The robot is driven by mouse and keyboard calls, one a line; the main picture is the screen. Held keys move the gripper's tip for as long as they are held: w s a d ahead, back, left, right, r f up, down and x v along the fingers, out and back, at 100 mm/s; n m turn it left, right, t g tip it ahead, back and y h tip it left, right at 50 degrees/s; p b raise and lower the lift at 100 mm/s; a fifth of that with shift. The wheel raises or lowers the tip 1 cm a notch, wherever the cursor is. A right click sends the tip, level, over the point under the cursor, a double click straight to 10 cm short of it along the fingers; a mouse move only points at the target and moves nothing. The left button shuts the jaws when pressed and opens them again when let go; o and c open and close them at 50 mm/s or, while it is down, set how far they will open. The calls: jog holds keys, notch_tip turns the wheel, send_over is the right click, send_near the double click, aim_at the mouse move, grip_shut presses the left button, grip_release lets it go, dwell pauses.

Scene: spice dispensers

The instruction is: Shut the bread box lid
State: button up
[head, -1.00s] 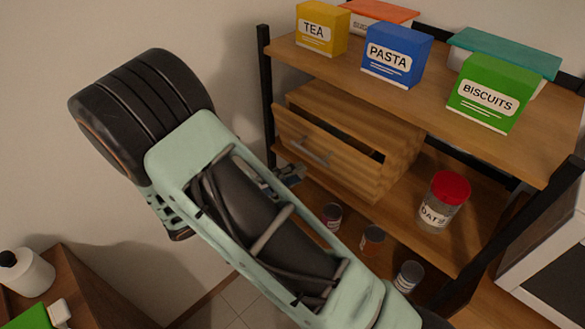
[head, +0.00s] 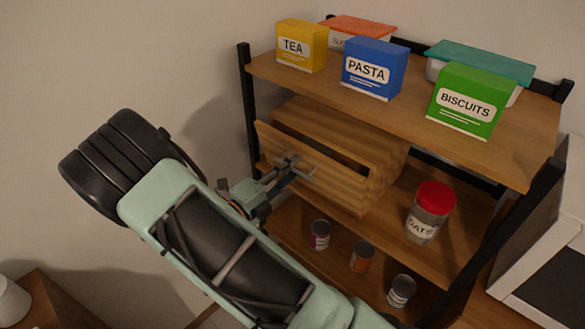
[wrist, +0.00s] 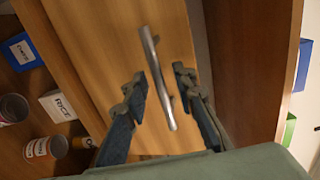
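The wooden bread box (head: 385,148) stands on the middle shelf. Its front lid (head: 335,180) leans outward, with a dark gap along its top edge. A metal bar handle is on the lid; in the wrist view the lid (wrist: 100,35) fills the middle and the handle (wrist: 152,60) runs down it. My gripper (head: 297,168) is in front of the lid at the handle. In the wrist view the fingers of my gripper (wrist: 160,82) are spread, one on each side of the handle, with gaps showing. In the head view, the gripper covers part of the handle.
Above the bread box, the top shelf holds tea (head: 302,46), pasta (head: 372,70) and biscuits (head: 465,100) boxes. An oats jar (head: 430,213) stands right of the bread box. The wall side at left is open.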

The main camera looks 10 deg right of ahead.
jog(key=shift+w+d, duration=0.15)
jog(key=shift+d, duration=0.05)
grip_shut()
jog(key=shift+r, duration=0.1)
